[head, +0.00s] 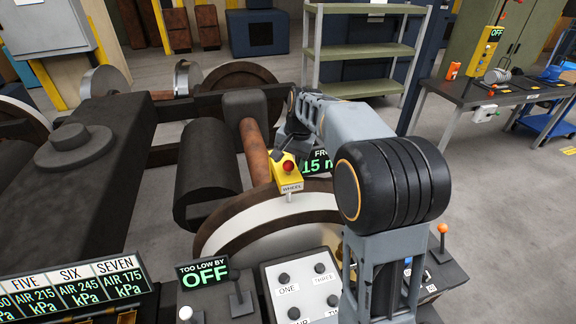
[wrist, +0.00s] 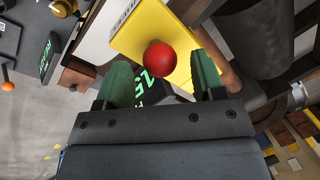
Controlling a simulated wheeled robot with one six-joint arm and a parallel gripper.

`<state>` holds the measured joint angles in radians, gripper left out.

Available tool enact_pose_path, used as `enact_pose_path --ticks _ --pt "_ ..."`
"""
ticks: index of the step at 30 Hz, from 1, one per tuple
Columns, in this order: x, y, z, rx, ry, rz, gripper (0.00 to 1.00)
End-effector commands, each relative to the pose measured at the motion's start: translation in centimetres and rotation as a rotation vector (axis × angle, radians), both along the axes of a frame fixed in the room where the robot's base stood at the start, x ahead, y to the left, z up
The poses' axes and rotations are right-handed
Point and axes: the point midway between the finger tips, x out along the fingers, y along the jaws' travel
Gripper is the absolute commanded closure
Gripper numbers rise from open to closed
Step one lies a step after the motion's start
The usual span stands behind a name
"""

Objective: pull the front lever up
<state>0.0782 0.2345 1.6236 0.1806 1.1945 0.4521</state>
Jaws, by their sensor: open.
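A red ball knob (head: 288,167) stands on a yellow box (head: 287,182) labelled WHEEL, above the wheel. In the wrist view the red knob (wrist: 161,58) shows in front of the yellow box (wrist: 185,72), beyond and between my fingertips. My gripper (wrist: 163,80) is open, with its two green fingers apart and nothing seen held between them. In the head view my gripper is just above the yellow box, partly hidden by my arm. I cannot tell which lever is the front one.
A lever with an orange knob (head: 442,230) stands at the right. A TOO LOW BY display (head: 204,273) reads OFF. The railcar frame (head: 90,150) fills the left. Shelves and a bench (head: 490,95) stand behind.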

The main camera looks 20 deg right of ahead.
Motion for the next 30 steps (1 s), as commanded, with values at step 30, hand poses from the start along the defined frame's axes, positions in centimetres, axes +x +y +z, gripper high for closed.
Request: enact_pose_path --ticks 30 --pt "0.3 0.4 -2.4 -0.001 -0.001 0.000 0.74"
